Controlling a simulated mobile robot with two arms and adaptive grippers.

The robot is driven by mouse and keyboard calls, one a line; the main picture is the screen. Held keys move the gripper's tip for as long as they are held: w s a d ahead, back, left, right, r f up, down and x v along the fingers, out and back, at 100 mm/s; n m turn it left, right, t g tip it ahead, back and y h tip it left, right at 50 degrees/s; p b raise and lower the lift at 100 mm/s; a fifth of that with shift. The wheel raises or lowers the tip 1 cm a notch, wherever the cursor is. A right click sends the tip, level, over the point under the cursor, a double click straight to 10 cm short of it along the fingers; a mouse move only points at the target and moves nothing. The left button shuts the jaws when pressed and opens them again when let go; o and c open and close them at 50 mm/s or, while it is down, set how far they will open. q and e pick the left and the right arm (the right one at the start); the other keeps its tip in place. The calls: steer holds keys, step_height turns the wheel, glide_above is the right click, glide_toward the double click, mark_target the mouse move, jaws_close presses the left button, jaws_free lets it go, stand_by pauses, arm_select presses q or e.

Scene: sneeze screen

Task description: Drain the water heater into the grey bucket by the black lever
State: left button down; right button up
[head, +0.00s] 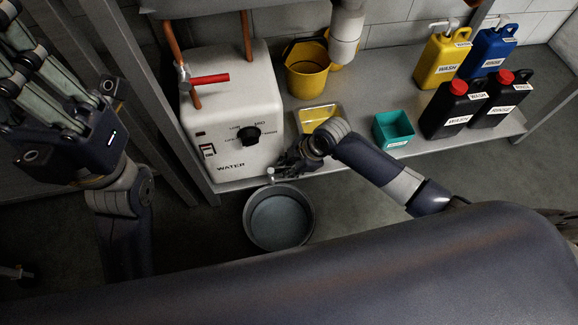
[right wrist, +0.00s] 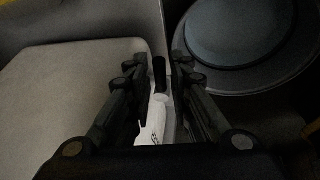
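The white water heater (head: 232,110) stands at the left end of the low shelf, with a black dial on its front. The round grey bucket (head: 279,219) is on the floor below its front corner; I cannot tell whether water is in it. It also shows in the right wrist view (right wrist: 250,40). My right gripper (head: 281,170) is at the heater's lower right corner, above the bucket's rim. In the right wrist view, its fingers are apart on both sides of a white tag or fitting (right wrist: 156,118) and the black lever (right wrist: 160,73); contact is unclear. My left gripper (head: 28,45) is raised at the upper left, fingers spread and empty.
A red handle (head: 210,79) sits on the copper pipe above the heater. On the shelf are a yellow bucket (head: 306,70), a yellow tray (head: 318,117), a teal bin (head: 394,130) and several labelled jugs (head: 445,110). A grey post (head: 160,100) stands left of the heater.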

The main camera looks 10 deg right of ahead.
jaws_close()
steer(key=shift+w+d+n, duration=0.1)
steer(key=shift+w+n, duration=0.15)
steer(key=shift+n, duration=0.25)
steer(key=shift+n+g, duration=0.3)
jaws_free()
steer(key=shift+w, duration=0.1)
